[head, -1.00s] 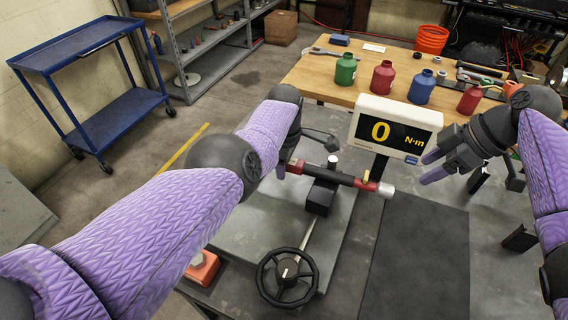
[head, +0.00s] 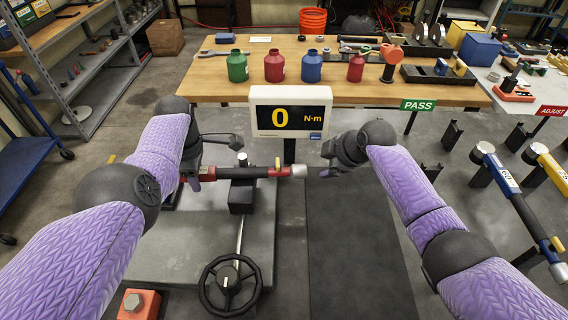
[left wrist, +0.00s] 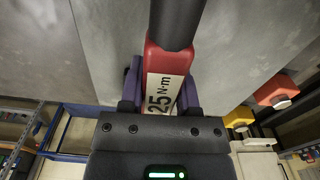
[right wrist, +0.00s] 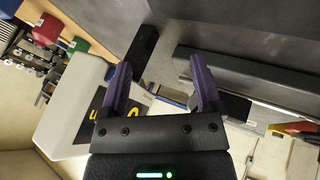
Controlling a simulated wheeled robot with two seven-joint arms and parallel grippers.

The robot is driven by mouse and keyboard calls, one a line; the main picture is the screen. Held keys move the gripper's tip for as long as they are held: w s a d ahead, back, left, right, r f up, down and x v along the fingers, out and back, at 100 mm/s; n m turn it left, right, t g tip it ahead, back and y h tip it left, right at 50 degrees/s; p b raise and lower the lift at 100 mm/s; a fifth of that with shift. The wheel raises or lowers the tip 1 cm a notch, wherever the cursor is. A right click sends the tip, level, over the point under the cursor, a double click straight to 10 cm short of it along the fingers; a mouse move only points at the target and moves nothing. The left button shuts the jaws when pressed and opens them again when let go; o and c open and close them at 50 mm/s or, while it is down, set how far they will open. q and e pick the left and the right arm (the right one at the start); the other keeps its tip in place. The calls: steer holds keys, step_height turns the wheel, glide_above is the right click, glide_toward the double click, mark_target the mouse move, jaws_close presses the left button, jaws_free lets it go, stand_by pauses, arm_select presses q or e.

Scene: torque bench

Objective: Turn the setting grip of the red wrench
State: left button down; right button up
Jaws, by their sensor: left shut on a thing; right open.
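The red wrench (head: 208,174) lies level across the tester, with a black shaft, a yellow tab and a silver right end (head: 298,171). My left gripper (head: 188,180) is at its left end. In the left wrist view my left gripper (left wrist: 160,90) is shut on the red grip (left wrist: 165,62), labelled 25 N·m; its fingers lie on both sides. My right gripper (head: 328,160) is open and empty, just right of and above the silver end. In the right wrist view nothing is between the fingers of my right gripper (right wrist: 160,88).
The meter (head: 290,112) reads 0 N·m, behind the wrench. A black handwheel (head: 229,285) stands in front. Blue (head: 515,195) and yellow wrenches (head: 548,165) are racked at right, near PASS (head: 418,105) and ADJUST signs. Several bottles stand on the wooden bench (head: 212,92).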

mark_target(297, 166)
steer(key=f+t, duration=0.3)
steer(key=shift+s+d+f+h, duration=0.2)
steer(key=shift+s+d+h, duration=0.15)
steer(key=shift+s+h, duration=0.05)
steer(key=s+t, duration=0.1)
steer(key=n+t, duration=0.1)
steer(key=t, duration=0.1)
steer(key=shift+s+f, duration=0.25)
steer(key=shift+s, duration=0.1)
steer(key=s+a+r+n+t+y, duration=0.1)
steer(key=s, duration=0.2)
steer(key=s+a+r+n+t+y, duration=0.1)
steer(key=s+n+t, duration=0.1)
steer(key=s, duration=0.1)
steer(key=s+a+r+n+t+y, duration=0.1)
steer(key=s+n+t, duration=0.1)
steer(key=s, duration=0.1)
steer(key=shift+s+y, duration=0.3)
steer(key=shift+y, duration=0.1)
steer(key=shift+a+r+n+y, duration=0.15)
steer(key=shift+a+n+y, duration=0.05)
steer(key=shift+n+y, duration=0.1)
steer(key=x, duration=1.1)
steer(key=shift+w, duration=0.2)
jaws_close()
